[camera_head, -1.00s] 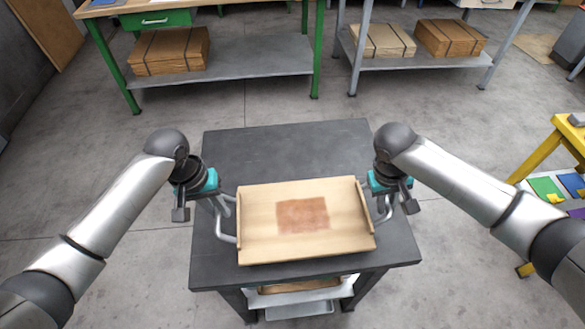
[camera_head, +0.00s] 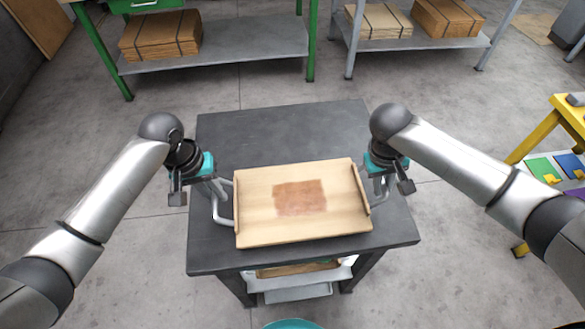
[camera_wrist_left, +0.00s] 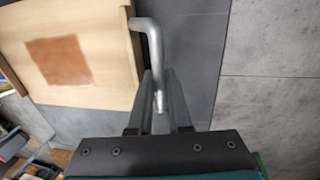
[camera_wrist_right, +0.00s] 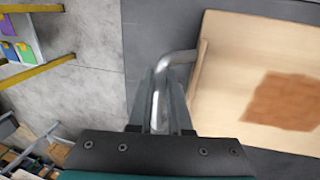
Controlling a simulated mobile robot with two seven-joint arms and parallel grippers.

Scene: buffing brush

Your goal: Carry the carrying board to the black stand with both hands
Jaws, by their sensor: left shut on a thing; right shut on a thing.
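The carrying board (camera_head: 262,225) is a pale wooden tray with a reddish-brown patch, raised side edges and a bent grey metal handle on each side. It is over the black stand (camera_head: 285,128), a dark flat-topped table; I cannot tell whether it touches the top. My left gripper (camera_head: 214,190) is shut on the left handle (camera_wrist_left: 150,38), whose rod runs between its fingers in the left wrist view. My right gripper (camera_head: 382,182) is shut on the right handle (camera_wrist_right: 178,57). The board looks roughly level.
A green-framed bench (camera_head: 225,48) and a grey-framed bench (camera_head: 425,40) with cardboard stacks stand at the back. A yellow rack (camera_head: 540,130) with coloured items is at the right. Grey floor lies clear around the stand. The stand has a lower shelf (camera_head: 300,281).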

